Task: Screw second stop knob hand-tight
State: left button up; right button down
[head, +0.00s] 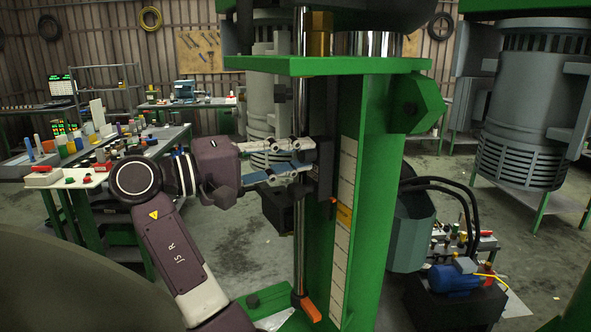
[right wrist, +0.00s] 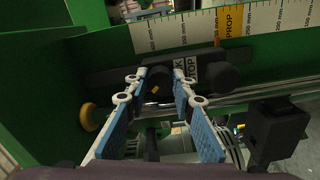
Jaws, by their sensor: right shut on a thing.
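My right gripper (head: 308,157) reaches in from the left to the black stop block (head: 324,172) on the green column. In the right wrist view its blue-padded fingers (right wrist: 160,84) are shut on a dark round knob (right wrist: 155,82) on the front of the block. A second dark knob (right wrist: 188,74) sits just to the right, close to the other fingertip. How far the knob is screwed in cannot be told. My left gripper is not in view.
A scale (head: 344,205) with an orange "PROP" mark runs along the green column (head: 372,160). A polished rod (head: 299,225) stands beside the block. A green plate (head: 330,65) overhangs the gripper. A bench with small parts (head: 70,180) is at left.

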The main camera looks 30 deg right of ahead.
jog(key=shift+m+b, duration=0.45)
jog(key=shift+m, duration=0.15)
jog(key=shift+r, duration=0.1)
jog(key=c, duration=1.6)
grip_release()
jog(key=shift+d, duration=0.15)
jog(key=a, duration=0.5)
jog(key=w+a, duration=0.1)
jog(key=a, duration=0.1)
jog(key=shift+a, duration=0.25)
